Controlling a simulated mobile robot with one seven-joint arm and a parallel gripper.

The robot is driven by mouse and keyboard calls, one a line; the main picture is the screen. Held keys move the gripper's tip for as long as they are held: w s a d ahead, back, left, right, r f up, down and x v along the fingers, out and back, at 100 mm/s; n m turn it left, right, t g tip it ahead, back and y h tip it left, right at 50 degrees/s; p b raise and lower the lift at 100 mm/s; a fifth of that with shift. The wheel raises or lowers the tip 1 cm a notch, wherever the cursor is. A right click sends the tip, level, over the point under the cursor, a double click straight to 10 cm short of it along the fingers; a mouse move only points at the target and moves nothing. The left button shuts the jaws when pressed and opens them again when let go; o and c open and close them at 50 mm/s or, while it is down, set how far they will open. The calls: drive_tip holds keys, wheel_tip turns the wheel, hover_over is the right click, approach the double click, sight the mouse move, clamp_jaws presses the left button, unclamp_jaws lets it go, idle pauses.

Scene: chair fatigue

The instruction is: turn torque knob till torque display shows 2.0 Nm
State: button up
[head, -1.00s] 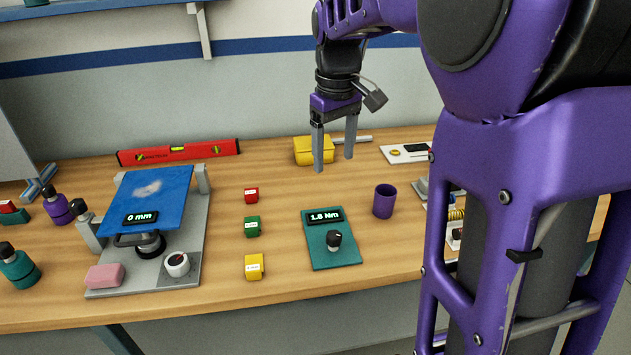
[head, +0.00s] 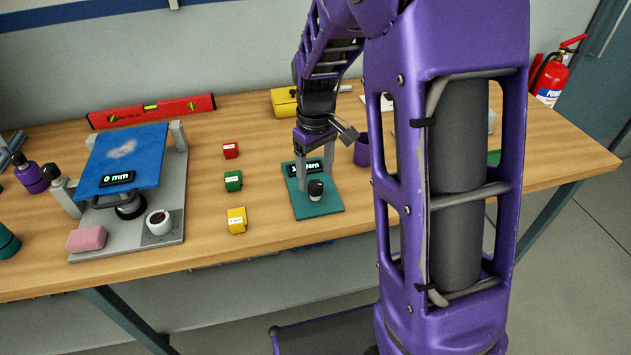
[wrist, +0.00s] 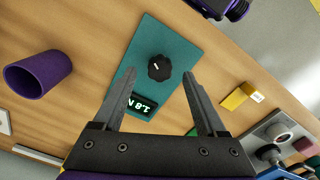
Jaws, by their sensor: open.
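The black torque knob (head: 316,188) stands on a teal plate (head: 318,208) on the bench. In the wrist view the knob (wrist: 159,67) has a pale pointer mark and lies just beyond my fingertips, roughly midway between them. The torque display (wrist: 144,104) reads 1.8 there; its unit is cut off by my finger. In the head view the display (head: 308,167) is partly hidden by my gripper. My gripper (head: 315,170) is open and empty, pointing down above the plate. It shows in the wrist view too (wrist: 160,75), apart from the knob.
Red (head: 230,150), green (head: 233,181) and yellow (head: 236,220) blocks stand left of the plate. A purple cup (head: 361,150) stands close on its right. A test stand with a blue panel (head: 125,160) is further left. Bare wood lies in front of the plate.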

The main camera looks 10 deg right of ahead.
sight(315, 191)
drive_tip(key=shift+f, duration=1.35)
clamp_jaws()
